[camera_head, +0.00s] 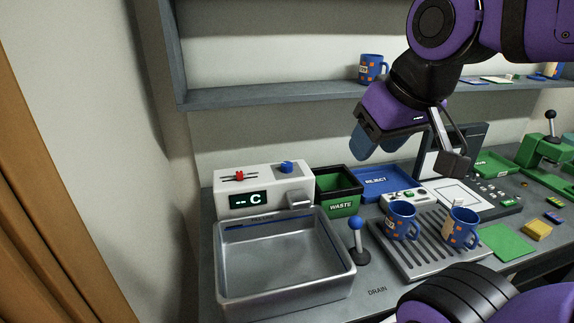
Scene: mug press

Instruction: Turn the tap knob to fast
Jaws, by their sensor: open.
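A white tap unit (262,190) stands behind a metal sink at the left, with a display reading "-- C". A blue knob (286,167) sits on top of it at the right. A red slider (239,176) sits on top at the left. A short spout (301,203) sticks out at the front right over the sink. Markings by the blue knob are too small to read. My gripper (376,146) is open and empty, in the air above the counter, to the right of and higher than the blue knob, apart from it.
The sink (285,288) is empty. A blue-topped lever (355,224) stands right of it near "DRAIN". A green waste bin (340,190) stands right of the tap unit, beside a blue reject tray (385,183). Two blue mugs (401,221) stand on a slatted rack. A shelf (250,94) runs above.

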